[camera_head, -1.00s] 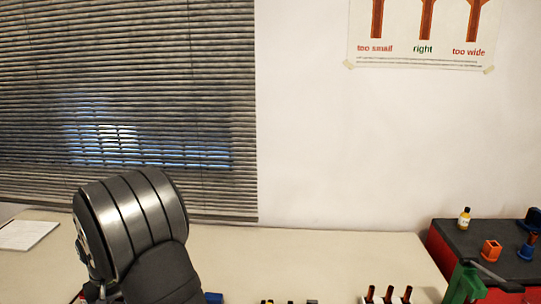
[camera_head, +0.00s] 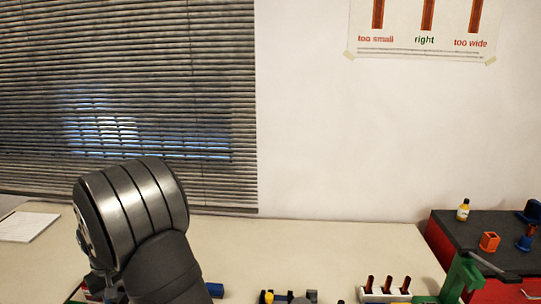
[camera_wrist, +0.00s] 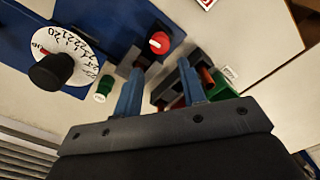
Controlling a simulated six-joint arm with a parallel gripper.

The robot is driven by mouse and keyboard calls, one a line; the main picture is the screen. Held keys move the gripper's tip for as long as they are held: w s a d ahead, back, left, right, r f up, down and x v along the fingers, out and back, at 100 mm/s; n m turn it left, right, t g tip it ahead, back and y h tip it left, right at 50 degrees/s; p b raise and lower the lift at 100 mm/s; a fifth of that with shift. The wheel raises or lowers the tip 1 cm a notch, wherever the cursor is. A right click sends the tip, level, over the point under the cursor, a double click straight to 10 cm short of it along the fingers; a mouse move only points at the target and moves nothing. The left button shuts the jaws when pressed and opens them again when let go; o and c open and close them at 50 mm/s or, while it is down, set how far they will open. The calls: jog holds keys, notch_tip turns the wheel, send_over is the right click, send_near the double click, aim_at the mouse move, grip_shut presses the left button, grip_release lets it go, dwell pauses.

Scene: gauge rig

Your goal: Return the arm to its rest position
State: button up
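My gripper (camera_wrist: 160,68) shows in the wrist view with its two blue fingers apart and nothing seen held between them. Beyond the fingertips are a blue panel and dark blocks, apart from the fingers as far as I can tell. In the head view my dark grey arm stands at the lower left, and my gripper cannot be made out there.
The wrist view shows a white numbered dial (camera_wrist: 70,48) with a black knob, a red knob (camera_wrist: 159,42) and a green-capped item (camera_wrist: 104,87). In the head view, a white rack (camera_head: 386,294) and a dark-topped red cabinet (camera_head: 470,228) stand right. The table's middle is bare.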

notch_tip(320, 180, up, 9)
jog(key=m, duration=0.6)
jog(key=shift+w+d+f, duration=0.15)
jog(key=shift+f, duration=2.4)
notch_tip(320, 180, up, 5)
jog(key=n, duration=0.5)
jog(key=shift+n, duration=0.4)
notch_tip(320, 180, down, 17)
jog(key=shift+f, duration=0.2)
